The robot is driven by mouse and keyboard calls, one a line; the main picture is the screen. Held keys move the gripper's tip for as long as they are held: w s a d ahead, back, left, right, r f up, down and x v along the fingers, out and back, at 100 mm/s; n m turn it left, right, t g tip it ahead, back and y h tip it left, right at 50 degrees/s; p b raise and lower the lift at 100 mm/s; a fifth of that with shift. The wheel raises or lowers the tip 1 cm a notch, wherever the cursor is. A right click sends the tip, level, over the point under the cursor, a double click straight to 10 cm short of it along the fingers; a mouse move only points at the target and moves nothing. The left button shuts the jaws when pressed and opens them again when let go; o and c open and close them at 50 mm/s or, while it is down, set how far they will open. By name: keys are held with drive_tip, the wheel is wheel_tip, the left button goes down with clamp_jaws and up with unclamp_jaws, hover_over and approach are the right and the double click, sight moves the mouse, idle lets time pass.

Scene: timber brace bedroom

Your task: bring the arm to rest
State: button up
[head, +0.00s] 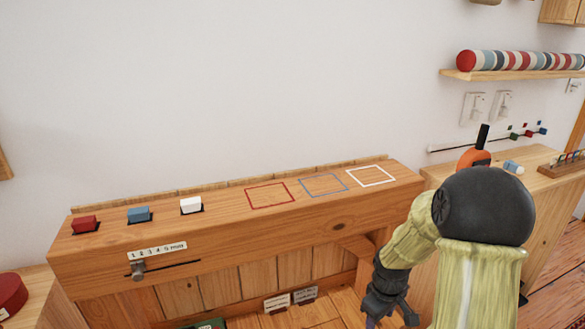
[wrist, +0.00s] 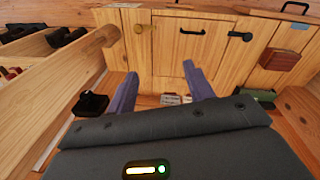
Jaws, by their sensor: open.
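My gripper (head: 390,318) hangs low at the front right of the wooden bench (head: 225,226) in the head view, partly cut off by the lower edge. In the wrist view my gripper (wrist: 158,88) has its two purple-grey fingers apart with nothing between them. It points toward wooden cabinet fronts (wrist: 190,50). My arm is bent, its dark round joint in front of the right-hand bench.
Red (head: 84,224), blue (head: 139,214) and white (head: 191,204) blocks sit at the bench's left. Red (head: 270,195), blue (head: 323,185) and white (head: 371,175) outlined squares are empty. A wooden beam (wrist: 70,75) runs left of my gripper.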

drive_tip(key=s+a+r+m+t, duration=0.2)
drive_tip(key=s+a+r+m, duration=0.45)
drive_tip(key=s+r, duration=0.4)
drive_tip(key=w+p+v, duration=0.2)
drive_tip(key=p+v, duration=0.9)
drive_tip(key=p, duration=0.1)
drive_tip(key=w+d+r+p+v, duration=0.1)
drive_tip(key=w+p+v, duration=0.1)
drive_tip(key=p+v, duration=0.8)
drive_tip(key=shift+r+y+p, duration=0.3)
drive_tip(key=shift+r+p, duration=0.1)
drive_tip(key=shift+p, duration=0.7)
drive_tip(key=shift+s+d+m, duration=0.1)
drive_tip(key=shift+s+m, duration=0.05)
drive_tip(key=shift+m, duration=0.1)
